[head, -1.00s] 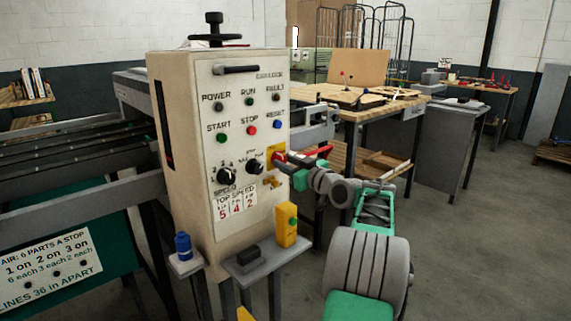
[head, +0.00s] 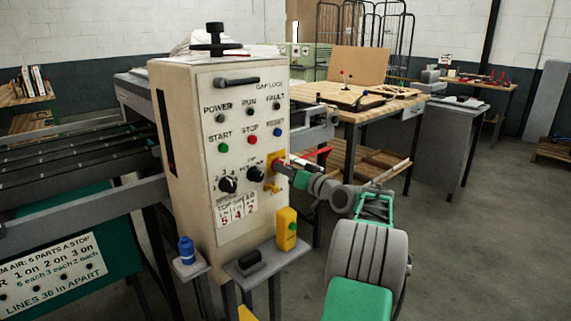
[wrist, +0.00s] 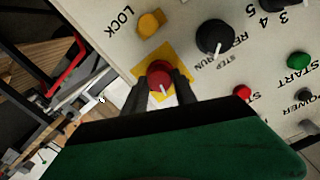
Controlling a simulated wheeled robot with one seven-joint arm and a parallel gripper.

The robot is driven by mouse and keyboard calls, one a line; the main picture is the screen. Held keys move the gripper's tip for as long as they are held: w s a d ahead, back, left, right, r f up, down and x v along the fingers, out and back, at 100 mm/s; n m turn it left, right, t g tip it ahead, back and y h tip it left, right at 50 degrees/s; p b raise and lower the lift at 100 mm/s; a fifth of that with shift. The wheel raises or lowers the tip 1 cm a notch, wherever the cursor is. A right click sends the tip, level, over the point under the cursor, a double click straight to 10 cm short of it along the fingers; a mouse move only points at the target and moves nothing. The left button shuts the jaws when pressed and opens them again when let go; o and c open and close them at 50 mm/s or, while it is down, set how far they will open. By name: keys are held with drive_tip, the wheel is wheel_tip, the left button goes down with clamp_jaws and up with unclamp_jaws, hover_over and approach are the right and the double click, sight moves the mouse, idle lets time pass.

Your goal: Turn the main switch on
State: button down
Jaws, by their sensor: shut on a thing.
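The main switch is a red rotary knob (wrist: 160,75) with a white pointer line on a yellow plate (wrist: 182,60), low on the right of the control panel (head: 240,100). In the wrist view my gripper (wrist: 160,88) has its two dark fingers on either side of the red knob and is shut on it. In the head view my gripper (head: 285,170) reaches the yellow plate (head: 277,158) from the right and hides most of the knob. The exact angle of the knob against any on or off mark cannot be read.
A brass lock piece (head: 271,187) sits just below the switch; it also shows in the wrist view (wrist: 150,24). Black selector knobs (head: 255,174) are to its left. A yellow box with a green button (head: 286,230) stands on a shelf below. A wooden table (head: 370,98) is behind.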

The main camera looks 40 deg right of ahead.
drive_tip(key=m+y+p, duration=0.1)
drive_tip(key=m+p, duration=0.8)
drive_tip(key=m, duration=0.1)
drive_tip(key=shift+r+m, duration=0.15)
drive_tip(key=shift+m, duration=0.15)
drive_tip(key=shift+p, duration=0.3)
drive_tip(key=c, duration=1)
unclamp_jaws()
drive_tip(key=shift+s+d, duration=0.1)
drive_tip(key=s+b, duration=0.1)
drive_tip(key=s, duration=0.6)
drive_tip(key=shift+s+r, duration=0.15)
drive_tip(key=shift+s, duration=0.1)
